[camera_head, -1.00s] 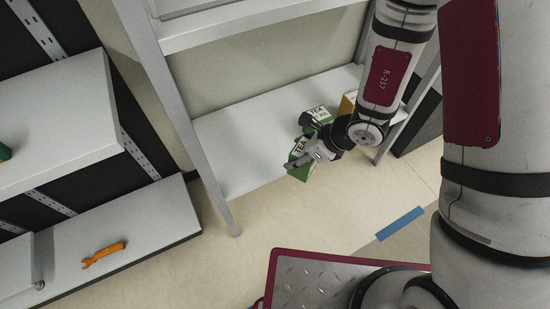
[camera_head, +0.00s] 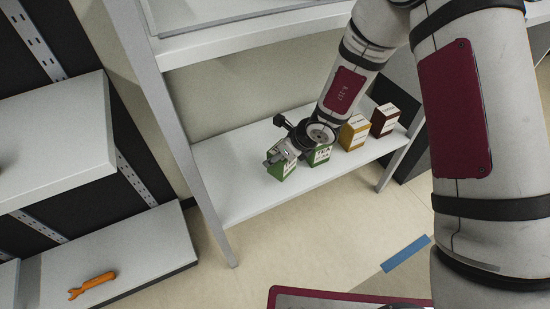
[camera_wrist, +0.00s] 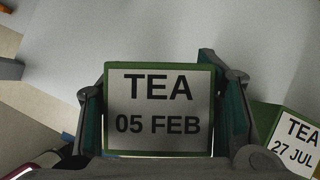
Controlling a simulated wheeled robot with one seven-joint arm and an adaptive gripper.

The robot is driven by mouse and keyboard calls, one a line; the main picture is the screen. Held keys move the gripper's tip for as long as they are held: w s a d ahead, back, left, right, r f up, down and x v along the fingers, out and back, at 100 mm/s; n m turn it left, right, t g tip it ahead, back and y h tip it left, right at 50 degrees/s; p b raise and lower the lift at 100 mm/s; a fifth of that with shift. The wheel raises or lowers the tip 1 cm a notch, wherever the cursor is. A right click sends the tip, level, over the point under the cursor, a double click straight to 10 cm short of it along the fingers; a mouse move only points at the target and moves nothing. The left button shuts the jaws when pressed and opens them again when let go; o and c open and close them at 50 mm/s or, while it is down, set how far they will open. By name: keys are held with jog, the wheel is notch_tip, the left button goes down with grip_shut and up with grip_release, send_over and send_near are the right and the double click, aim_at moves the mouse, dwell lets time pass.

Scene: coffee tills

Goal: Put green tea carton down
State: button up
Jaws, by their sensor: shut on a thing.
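My gripper (camera_head: 279,158) is shut on a green tea carton (camera_wrist: 158,108). In the wrist view the carton sits between the two fingers, and its white label reads "TEA 05 FEB". In the head view this carton (camera_head: 282,172) is at the lower shelf, left of a second green carton. I cannot tell whether its base touches the shelf. The second green carton (camera_head: 319,157), partly hidden by my arm, stands on the shelf (camera_head: 235,187). In the wrist view the second carton (camera_wrist: 293,138) reads "TEA 27 JUL", close to the right finger.
A yellow carton (camera_head: 354,134) and a dark red carton (camera_head: 385,120) stand further right on the same shelf. The shelf's left part is clear. A shelf post (camera_head: 205,205) stands at the left. An orange wrench (camera_head: 92,286) lies on a low shelf at lower left.

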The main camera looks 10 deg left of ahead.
jog(key=shift+w+a, duration=0.35)
jog(key=shift+w, duration=0.1)
jog(key=shift+w+a+f+b, duration=0.1)
jog(key=shift+f+b, duration=0.4)
jog(key=shift+f, duration=0.4)
jog(key=shift+w+a+f+b, duration=0.1)
jog(key=shift+f+b, duration=0.35)
jog(key=shift+f, duration=0.45)
jog(key=shift+f, duration=0.1)
jog(key=o, duration=1.2)
jog(key=shift+o, duration=0.2)
jog(key=p+v, duration=0.4)
jog(key=v, duration=0.8)
